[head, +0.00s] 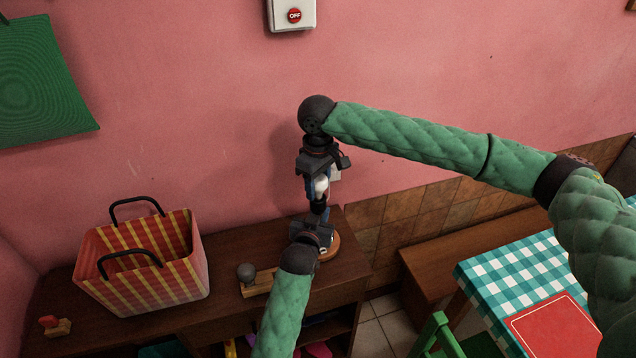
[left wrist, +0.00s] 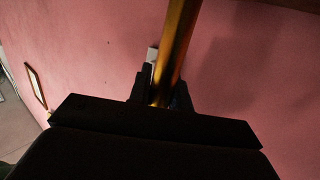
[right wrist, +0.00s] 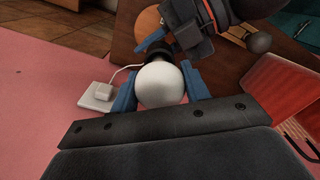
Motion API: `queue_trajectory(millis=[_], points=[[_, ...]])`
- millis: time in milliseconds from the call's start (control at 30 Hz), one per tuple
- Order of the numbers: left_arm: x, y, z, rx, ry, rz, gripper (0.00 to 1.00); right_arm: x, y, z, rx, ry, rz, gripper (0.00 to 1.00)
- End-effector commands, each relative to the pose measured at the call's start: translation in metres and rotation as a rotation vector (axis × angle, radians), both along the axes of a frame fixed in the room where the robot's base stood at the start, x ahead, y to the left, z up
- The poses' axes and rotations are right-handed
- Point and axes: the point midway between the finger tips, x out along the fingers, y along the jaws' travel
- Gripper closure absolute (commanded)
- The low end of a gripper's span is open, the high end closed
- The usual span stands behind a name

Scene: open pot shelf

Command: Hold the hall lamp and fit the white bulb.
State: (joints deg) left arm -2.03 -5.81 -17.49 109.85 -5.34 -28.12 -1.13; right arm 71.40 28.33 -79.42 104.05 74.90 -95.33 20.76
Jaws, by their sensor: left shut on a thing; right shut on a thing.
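The white bulb (head: 321,186) is held between the blue fingers of my right gripper (head: 320,190), above the lamp. In the right wrist view the bulb (right wrist: 160,84) sits between both fingers, with its lower end against the dark socket (right wrist: 156,50). I cannot tell how far it is seated. My left gripper (left wrist: 161,98) is shut on the lamp's brass stem (left wrist: 178,45), below the socket. The hall lamp's round wooden base (head: 331,247) stands at the right end of the dark cabinet, partly hidden by my left gripper.
A grey bulb (head: 246,272) rests on a wooden block left of the lamp. A striped basket (head: 140,264) and a small red-knobbed block (head: 55,326) stand further left. A wall switch (head: 294,15) reads OFF. A white plug (right wrist: 98,94) with a cable is on the wall.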

Motion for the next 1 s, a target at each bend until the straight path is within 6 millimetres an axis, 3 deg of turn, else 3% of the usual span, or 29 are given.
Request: queue_trajectory(millis=[867, 900, 1000], points=[[-0.0002, 0.0001, -0.0007, 0.000, 0.001, 0.000, 1.00, 0.0002, 0.0000, -0.0063, -0.001, -0.001, 0.000, 0.67], [-0.0002, 0.0001, -0.0007, 0.000, 0.001, 0.000, 1.00, 0.0003, 0.0000, -0.0065, 0.000, -0.001, 0.000, 0.52], [-0.0002, 0.0001, -0.0007, 0.000, 0.001, 0.000, 1.00, 0.0002, 0.0001, -0.0064, 0.000, -0.001, 0.000, 0.32]])
